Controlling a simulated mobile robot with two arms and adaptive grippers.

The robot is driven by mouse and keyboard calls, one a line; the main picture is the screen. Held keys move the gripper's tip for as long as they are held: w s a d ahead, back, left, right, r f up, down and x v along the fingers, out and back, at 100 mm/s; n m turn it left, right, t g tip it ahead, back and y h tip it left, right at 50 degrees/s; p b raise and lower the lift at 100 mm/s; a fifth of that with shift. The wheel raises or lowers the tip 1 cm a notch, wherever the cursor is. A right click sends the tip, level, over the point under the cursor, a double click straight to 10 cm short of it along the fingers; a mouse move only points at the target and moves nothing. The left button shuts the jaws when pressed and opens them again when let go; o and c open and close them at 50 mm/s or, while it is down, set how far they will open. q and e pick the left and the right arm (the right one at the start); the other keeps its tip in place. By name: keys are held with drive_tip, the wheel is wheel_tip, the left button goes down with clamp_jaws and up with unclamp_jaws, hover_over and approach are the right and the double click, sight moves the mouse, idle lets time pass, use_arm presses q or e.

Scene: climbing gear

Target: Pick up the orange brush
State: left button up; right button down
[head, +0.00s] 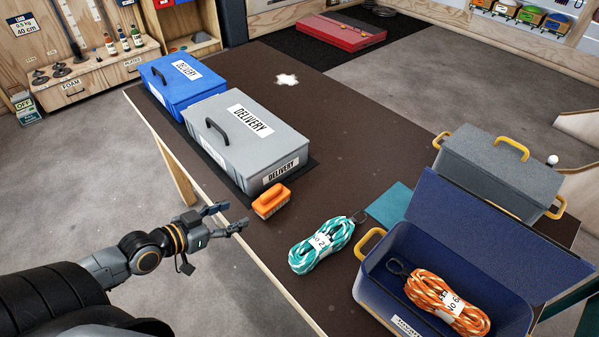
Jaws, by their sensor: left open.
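The orange brush (270,200) lies on the dark brown table (325,160), close to its left edge and just in front of the grey delivery box. Its body is orange with a loop handle on top. My left gripper (236,217) comes in from the left and is open and empty. In the picture its fingertips are a little left of and below the brush, apart from it, around the table's edge. My right gripper is not in view.
A grey delivery box (225,130) and a blue one (180,80) stand behind the brush. A teal rope (321,243) lies to its right. An open blue box (375,285) holds an orange rope (447,302). A grey lidded box (490,165) stands at the right. The table's middle is clear.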

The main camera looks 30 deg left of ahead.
sight(271, 197)
use_arm(q)
drive_tip(key=shift+w+d+r, duration=0.4)
drive_tip(key=shift+w+r, duration=0.05)
drive_tip(key=shift+w+d, duration=0.1)
drive_tip(key=shift+d, duration=0.05)
drive_tip(key=shift+x, duration=1.05)
drive_tip(key=x, duration=0.5)
drive_tip(key=shift+w+d, duration=0.1)
drive_tip(key=shift+x, duration=2.6)
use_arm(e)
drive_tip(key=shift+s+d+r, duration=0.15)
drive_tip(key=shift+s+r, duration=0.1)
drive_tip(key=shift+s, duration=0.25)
use_arm(q)
drive_tip(key=c, duration=0.9)
